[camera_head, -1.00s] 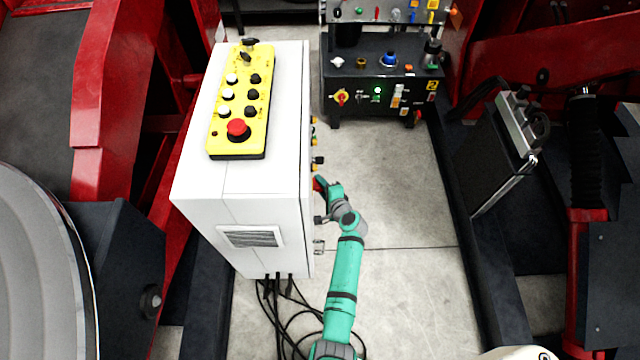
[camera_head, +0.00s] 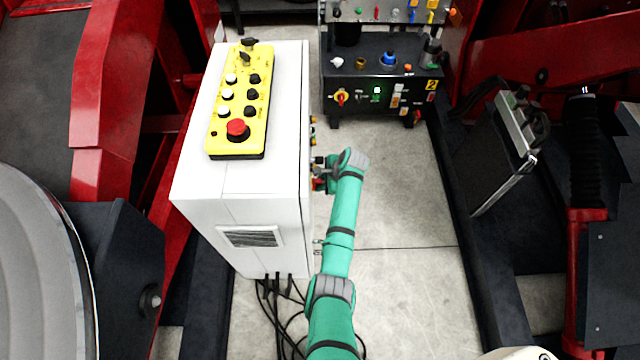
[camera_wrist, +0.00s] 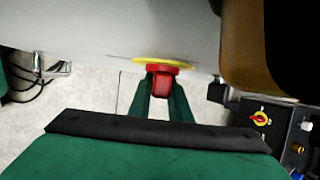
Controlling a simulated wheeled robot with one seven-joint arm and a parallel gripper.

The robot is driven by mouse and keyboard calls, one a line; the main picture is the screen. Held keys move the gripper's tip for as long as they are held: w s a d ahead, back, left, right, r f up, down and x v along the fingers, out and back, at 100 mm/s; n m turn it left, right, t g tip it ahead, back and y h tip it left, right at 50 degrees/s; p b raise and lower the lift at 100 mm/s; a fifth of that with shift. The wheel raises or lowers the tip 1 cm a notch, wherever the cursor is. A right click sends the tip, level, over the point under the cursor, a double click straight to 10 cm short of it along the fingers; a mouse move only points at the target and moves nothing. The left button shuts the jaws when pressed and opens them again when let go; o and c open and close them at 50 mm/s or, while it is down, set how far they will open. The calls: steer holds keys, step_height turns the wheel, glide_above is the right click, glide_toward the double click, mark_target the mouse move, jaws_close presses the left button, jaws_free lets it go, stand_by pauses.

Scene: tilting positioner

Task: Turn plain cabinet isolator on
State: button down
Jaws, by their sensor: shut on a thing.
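The white cabinet (camera_head: 205,190) stands left of my arm, with switches along its right-hand face. Its isolator is a red handle (camera_wrist: 161,83) on a yellow plate (camera_wrist: 150,61) in the wrist view. My gripper (camera_wrist: 162,92) is at this face, its two green fingers on either side of the red handle and shut on it. In the head view my gripper (camera_head: 321,172) is at the cabinet's right face, partly hidden by my wrist, and a bit of red handle (camera_head: 317,185) shows beside it. The handle's exact turn angle is hard to tell.
A yellow control box (camera_head: 238,105) with a red stop button lies on the cabinet. A black panel (camera_head: 380,95) with another red-yellow switch (camera_head: 340,97) stands behind. Cables (camera_head: 285,310) hang below the cabinet. Clear floor (camera_head: 400,190) lies to the right; red machine frames flank both sides.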

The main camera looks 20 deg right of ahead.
steer(key=shift+m+g+y, duration=0.3)
steer(key=shift+g, duration=0.9)
steer(key=shift+a+g, duration=0.1)
steer(key=shift+g, duration=0.2)
steer(key=c, duration=1.6)
jaws_free()
steer(key=shift+c, duration=0.2)
steer(key=v, duration=1)
steer(key=shift+d+r, duration=0.25)
steer(key=shift+r, duration=0.05)
steer(key=shift+s, duration=0.1)
